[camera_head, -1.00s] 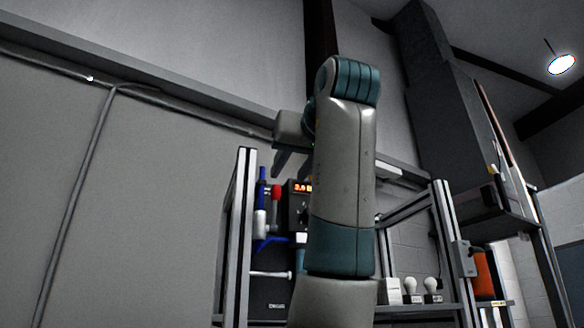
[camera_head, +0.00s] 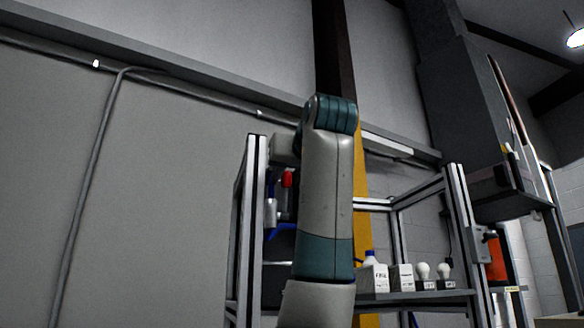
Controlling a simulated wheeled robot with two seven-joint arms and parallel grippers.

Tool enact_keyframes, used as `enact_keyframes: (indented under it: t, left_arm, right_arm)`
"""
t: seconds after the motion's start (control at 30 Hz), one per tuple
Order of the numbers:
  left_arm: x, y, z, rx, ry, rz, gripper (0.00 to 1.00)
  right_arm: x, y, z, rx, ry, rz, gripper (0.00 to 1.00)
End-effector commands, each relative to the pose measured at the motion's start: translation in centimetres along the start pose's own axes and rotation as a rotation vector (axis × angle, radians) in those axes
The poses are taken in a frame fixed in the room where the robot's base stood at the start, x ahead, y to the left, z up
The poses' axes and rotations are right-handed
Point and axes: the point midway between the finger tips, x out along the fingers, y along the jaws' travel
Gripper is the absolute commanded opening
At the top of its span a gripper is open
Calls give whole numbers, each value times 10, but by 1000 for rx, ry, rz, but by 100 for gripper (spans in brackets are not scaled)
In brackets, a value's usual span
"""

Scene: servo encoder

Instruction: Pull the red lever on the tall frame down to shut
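The tall frame (camera_head: 246,225) of grey metal posts stands ahead. A small red-topped part, apparently the red lever (camera_head: 287,179), shows inside its left side, just left of my raised arm. The lower part of the lever and its pivot are not clear. My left gripper (camera_head: 275,166) is mostly hidden behind my own arm. Its grey body (camera_head: 285,148) shows just above the red top. Its fingertips are too dark and small to tell open from shut, and I cannot tell whether they touch the lever. My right gripper is not in view.
Blue parts (camera_head: 282,231) sit inside the frame's left side. Right of my arm, a shelf (camera_head: 420,296) holds white cartons (camera_head: 402,277) and two white bulbs (camera_head: 423,271). A dark cabinet (camera_head: 465,120) rises at right.

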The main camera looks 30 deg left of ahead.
Motion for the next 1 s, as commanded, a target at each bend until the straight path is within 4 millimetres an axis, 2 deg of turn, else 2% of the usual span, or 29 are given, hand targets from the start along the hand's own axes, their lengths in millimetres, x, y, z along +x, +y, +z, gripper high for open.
enact_keyframes:
  t: [0.2, 0.5, 0.6, 1.0]
  left_arm:
    - [9, 0, 0, 0, 0, 0, 34]
    - [10, 0, 0, -1, 0, 0, 34]
    - [10, 0, 0, -1, 0, 0, 16]
    - [4, 0, 2, -1, 1, 1, 16]
  right_arm:
    - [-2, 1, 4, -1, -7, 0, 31]
    - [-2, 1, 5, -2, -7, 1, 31]
    - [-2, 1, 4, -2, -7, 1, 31]
    - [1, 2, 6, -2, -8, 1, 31]
